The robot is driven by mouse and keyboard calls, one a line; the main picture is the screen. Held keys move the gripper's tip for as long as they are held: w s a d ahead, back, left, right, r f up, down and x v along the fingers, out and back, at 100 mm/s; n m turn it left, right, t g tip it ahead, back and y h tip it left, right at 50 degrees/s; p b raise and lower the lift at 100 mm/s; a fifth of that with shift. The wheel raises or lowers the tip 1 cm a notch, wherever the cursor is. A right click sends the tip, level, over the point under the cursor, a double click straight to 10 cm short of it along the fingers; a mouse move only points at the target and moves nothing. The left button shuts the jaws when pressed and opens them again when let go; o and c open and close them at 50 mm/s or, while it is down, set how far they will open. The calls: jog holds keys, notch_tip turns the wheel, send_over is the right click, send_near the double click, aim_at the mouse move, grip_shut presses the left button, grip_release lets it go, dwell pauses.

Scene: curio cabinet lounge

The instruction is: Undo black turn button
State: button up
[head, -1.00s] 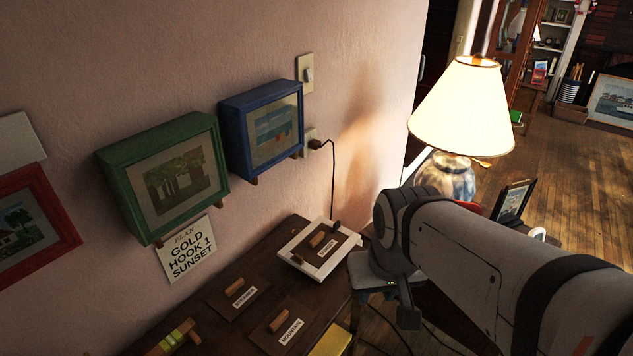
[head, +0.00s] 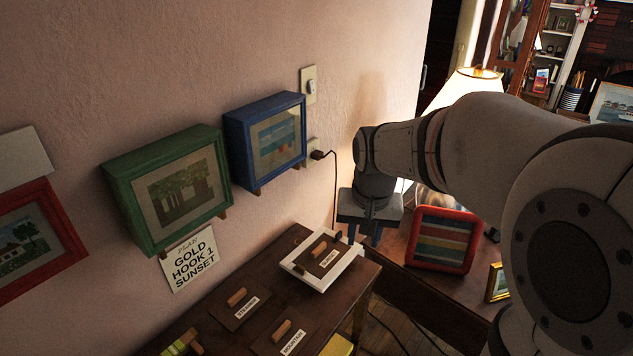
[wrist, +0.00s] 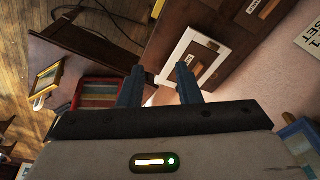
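The black turn button (head: 337,237) sits at the far right edge of a white frame (head: 345,266) that lies on the dark wooden table. A brown backing board (head: 318,262) with a wooden handle and a label fills the frame. In the head view my gripper (head: 363,238) points down just right of the button, apart from it as far as I can tell. The wrist view shows two fingers (wrist: 158,88) spread with nothing between them. The white frame (wrist: 176,48) is beyond the right finger there, which hides part of it. I cannot make out the button clearly in that view.
Two more brown boards with handles, one of them (head: 238,305), lie left of the frame. Green (head: 150,190) and blue (head: 240,155) box frames hang on the wall above. A red striped frame (head: 442,262) stands right of my gripper. A plug cord (head: 334,190) hangs behind.

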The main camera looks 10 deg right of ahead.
jog(key=w+f+m+g+p, duration=0.1)
jog(key=w+f+m, duration=0.25)
jog(key=w, duration=1.05)
jog(key=m+p, duration=0.2)
send_near(339, 233)
jog(key=shift+w+f+g, duration=0.1)
jog(key=shift+w+g, duration=0.15)
jog(key=shift+g, duration=0.15)
jog(key=shift+w+f+m, duration=0.2)
jog(key=shift+f+m, duration=0.05)
jog(key=shift+f, duration=0.4)
notch_tip(339, 233, down, 7)
jog(key=shift+f+p, duration=0.1)
jog(key=shift+p, duration=0.25)
grip_shut()
